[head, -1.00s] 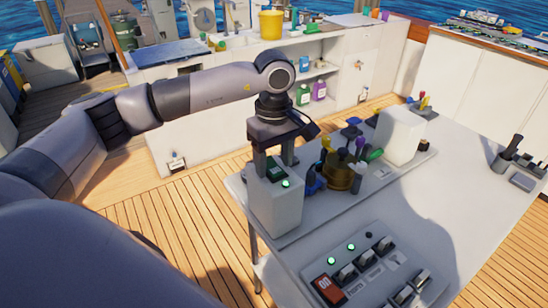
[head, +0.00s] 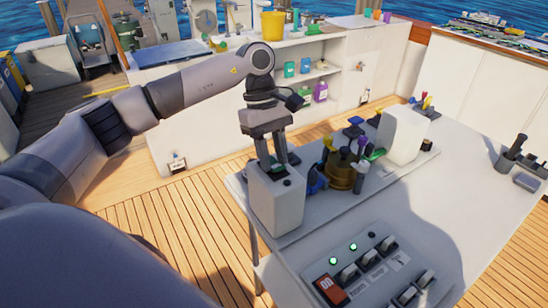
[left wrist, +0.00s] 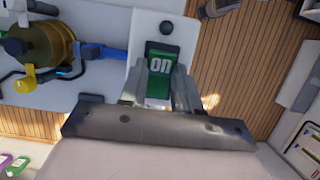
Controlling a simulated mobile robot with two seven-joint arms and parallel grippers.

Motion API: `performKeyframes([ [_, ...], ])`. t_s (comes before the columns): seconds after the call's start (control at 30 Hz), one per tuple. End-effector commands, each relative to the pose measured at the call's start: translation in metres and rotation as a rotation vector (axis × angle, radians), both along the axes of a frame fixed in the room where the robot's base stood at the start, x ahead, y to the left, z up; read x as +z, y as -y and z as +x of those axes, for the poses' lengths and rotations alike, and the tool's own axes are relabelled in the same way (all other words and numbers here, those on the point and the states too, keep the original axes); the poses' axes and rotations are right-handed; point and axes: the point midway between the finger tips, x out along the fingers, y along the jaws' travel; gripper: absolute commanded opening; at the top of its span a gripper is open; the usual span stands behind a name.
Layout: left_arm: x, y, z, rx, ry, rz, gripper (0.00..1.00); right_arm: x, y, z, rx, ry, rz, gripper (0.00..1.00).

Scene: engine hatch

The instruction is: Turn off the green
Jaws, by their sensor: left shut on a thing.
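The green rocker switch (left wrist: 160,62), marked "ON", sits on the top of a white box (head: 277,205) at the near left corner of the table. The switch also shows in the head view (head: 277,171), partly hidden by the fingers. My left gripper (head: 276,168) points down onto it, its fingers on the switch; in the left wrist view the fingers (left wrist: 160,85) cover its lower part. The small round lamp (left wrist: 166,28) beside the switch looks dark. My right gripper is not in view.
A brass pot with coloured-handled tools (head: 342,172) stands right of the box, with a second white box (head: 402,135) beyond. A panel with a red switch (head: 328,288), several levers and two lit green lamps (head: 353,246) lies in front. The table's right part is mostly clear.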

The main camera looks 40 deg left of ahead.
Motion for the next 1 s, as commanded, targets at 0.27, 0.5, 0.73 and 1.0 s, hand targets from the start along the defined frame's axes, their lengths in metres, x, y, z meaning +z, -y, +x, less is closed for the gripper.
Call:
performKeyframes([
  [0.27, 0.001, 0.000, 0.000, -0.001, -0.002, -0.009, 0.01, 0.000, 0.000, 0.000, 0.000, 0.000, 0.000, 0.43],
  [0.5, 0.001, 0.000, 0.000, 0.000, -0.002, -0.008, 0.57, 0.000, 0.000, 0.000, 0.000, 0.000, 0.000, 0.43],
  [0.73, 0.004, -0.001, 0.001, 0.001, -0.001, -0.007, 0.57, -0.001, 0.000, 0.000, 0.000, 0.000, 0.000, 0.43],
  [1.0, 0.042, -0.013, 0.006, 0.002, 0.002, -0.008, 0.57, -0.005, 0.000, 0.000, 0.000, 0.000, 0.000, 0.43],
])
